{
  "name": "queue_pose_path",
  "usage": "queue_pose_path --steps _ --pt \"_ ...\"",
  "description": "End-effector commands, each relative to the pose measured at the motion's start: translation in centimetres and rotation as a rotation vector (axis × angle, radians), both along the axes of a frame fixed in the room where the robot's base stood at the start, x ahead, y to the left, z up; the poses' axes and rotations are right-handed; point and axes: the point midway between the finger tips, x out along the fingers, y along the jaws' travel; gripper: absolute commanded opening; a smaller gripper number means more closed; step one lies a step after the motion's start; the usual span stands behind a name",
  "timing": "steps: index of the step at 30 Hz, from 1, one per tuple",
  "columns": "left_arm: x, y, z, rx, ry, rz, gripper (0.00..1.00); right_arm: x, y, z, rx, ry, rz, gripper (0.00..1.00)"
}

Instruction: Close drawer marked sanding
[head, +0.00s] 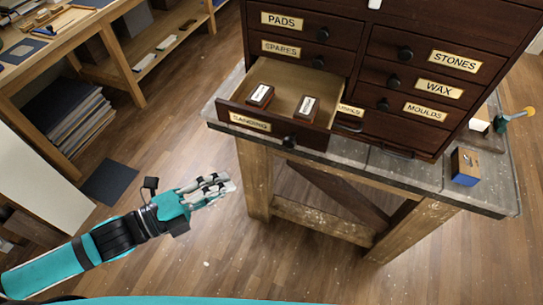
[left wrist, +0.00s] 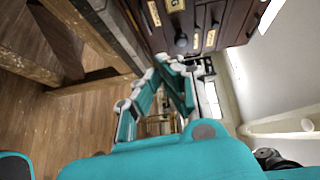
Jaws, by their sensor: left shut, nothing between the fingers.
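The drawer marked sanding (head: 250,124) is pulled out at the lower left of the dark wooden cabinet (head: 372,78) in the head view. Its label reads sanding and a dark round knob (head: 290,142) is on its front. Two small blocks with pale labels, a left one (head: 260,95) and a right one (head: 307,107), lie in it. My left gripper (head: 226,186) is shut and empty, in the air below and left of the drawer front, apart from it. It also shows in the left wrist view (left wrist: 165,75). My right gripper is not in view.
The cabinet stands on a stone-topped workbench (head: 480,195) with wooden legs. A blue and wood block (head: 465,166) lies on the bench at the right. A wooden shelf unit (head: 120,75) stands at upper left. Floor (head: 190,255) around my left gripper is open.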

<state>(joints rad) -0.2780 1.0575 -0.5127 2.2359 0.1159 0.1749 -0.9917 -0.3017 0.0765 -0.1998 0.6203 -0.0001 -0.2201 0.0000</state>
Motion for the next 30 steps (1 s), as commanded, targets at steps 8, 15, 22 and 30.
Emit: queue_pose_path --steps 8,15,22,30 --pt "-4.4 -2.5 2.4 -0.038 -0.116 -0.12 0.0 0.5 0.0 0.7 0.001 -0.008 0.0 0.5" --pt "-2.6 -5.3 2.8 -0.041 -0.116 -0.117 0.0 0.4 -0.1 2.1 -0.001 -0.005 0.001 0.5" --pt "-0.2 -9.5 3.0 -0.04 -0.112 -0.118 0.0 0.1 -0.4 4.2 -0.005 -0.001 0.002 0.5" --pt "3.2 -11.4 2.8 -0.034 -0.111 -0.118 0.0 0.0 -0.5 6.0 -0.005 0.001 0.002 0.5"
